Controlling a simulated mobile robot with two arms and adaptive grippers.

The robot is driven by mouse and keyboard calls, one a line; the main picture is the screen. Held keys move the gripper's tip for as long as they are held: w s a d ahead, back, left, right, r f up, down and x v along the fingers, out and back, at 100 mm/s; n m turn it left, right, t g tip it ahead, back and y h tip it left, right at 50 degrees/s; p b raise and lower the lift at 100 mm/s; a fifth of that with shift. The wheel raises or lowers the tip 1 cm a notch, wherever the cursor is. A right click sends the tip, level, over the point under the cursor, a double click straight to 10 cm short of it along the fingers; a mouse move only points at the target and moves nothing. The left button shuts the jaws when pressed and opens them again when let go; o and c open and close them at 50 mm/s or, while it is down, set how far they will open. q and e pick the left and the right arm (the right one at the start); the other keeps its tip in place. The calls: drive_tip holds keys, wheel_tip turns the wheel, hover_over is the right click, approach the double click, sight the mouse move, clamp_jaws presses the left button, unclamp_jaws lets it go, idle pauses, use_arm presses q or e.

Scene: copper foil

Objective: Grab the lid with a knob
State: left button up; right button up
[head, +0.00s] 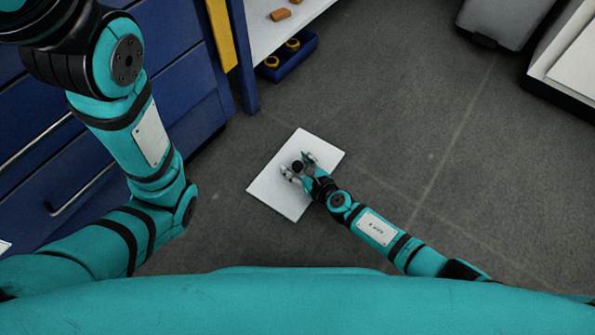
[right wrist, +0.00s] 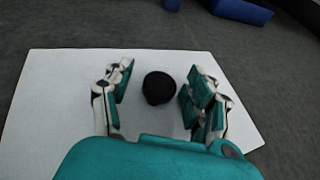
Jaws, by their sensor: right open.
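The lid is a flat white square panel (head: 272,193) on the grey floor, with a small dark round knob (head: 297,166) near its middle. In the right wrist view the white lid (right wrist: 55,100) fills much of the picture, and its black knob (right wrist: 159,88) stands between the fingers. My right gripper (head: 299,166) is open over the lid, one finger on each side of the knob. In the right wrist view my right gripper (right wrist: 161,75) shows a gap on both sides of the knob, smaller on the right. My left gripper is not in view.
Blue drawer cabinets (head: 170,85) stand at the left. A shelf (head: 265,35) with orange blocks (head: 281,14) and a blue bin (head: 290,54) is at the top. A grey box (head: 505,18) and a white-topped unit (head: 570,60) are upper right. Floor right of the lid is clear.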

drive_tip(key=shift+c, duration=0.4)
clamp_jaws()
drive_tip(key=shift+r, duration=0.15)
